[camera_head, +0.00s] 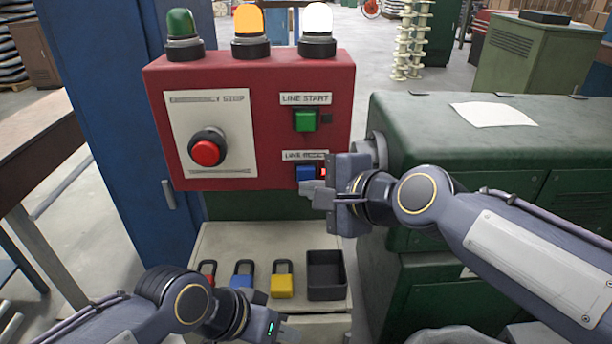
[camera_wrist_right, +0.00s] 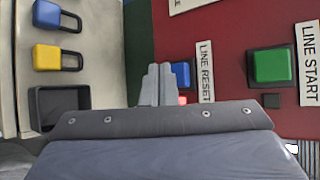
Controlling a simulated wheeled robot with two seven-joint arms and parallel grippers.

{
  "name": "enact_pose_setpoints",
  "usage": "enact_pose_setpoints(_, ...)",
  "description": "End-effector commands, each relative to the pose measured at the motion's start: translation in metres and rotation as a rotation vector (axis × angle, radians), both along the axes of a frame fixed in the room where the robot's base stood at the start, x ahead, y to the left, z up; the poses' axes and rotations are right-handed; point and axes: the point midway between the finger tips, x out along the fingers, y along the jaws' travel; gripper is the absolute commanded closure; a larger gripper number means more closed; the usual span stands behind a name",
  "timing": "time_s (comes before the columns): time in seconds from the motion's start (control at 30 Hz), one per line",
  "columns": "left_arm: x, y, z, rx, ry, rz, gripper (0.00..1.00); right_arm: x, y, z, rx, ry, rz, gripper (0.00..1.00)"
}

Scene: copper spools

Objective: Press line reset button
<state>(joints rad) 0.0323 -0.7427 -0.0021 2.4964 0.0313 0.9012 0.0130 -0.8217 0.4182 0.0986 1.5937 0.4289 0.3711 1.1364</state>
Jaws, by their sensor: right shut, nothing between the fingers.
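The blue line reset button (camera_head: 305,173) sits on the lower right of the red control panel (camera_head: 255,75), under its white label. In the right wrist view the blue button (camera_wrist_right: 181,74) shows just right of my fingertips, beside the LINE RESET label (camera_wrist_right: 205,72). A small red light (camera_wrist_right: 183,100) glows next to it. My right gripper (camera_head: 312,189) is shut and empty, its fingers at the button's lower edge in the head view; I cannot tell whether they touch it. My left gripper (camera_head: 278,325) is low at the front, its fingers mostly hidden.
The green LINE START button (camera_head: 306,120) is above, and the red emergency stop (camera_head: 206,151) is to the left. Red, blue and yellow padlocks (camera_head: 282,285) and a black bin (camera_head: 326,276) are on the shelf below. A green machine (camera_head: 420,120) stands to the right.

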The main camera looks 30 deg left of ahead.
Motion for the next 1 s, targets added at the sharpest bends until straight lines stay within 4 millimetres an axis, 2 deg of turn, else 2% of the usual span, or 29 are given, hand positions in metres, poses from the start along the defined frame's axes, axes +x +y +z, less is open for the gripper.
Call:
enact_pose_setpoints(0.67, 0.0000, 0.0000, 0.0002, 0.000, 0.000, 0.000, 0.64, 0.0002, 0.0001, 0.0001, 0.000, 0.000, 0.000, 1.00)
enact_pose_setpoints(1.0, 0.0000, 0.0000, 0.0047, 0.000, 0.000, 0.000, 0.64, 0.0076, 0.0045, 0.0005, 0.000, 0.000, 0.000, 1.00)
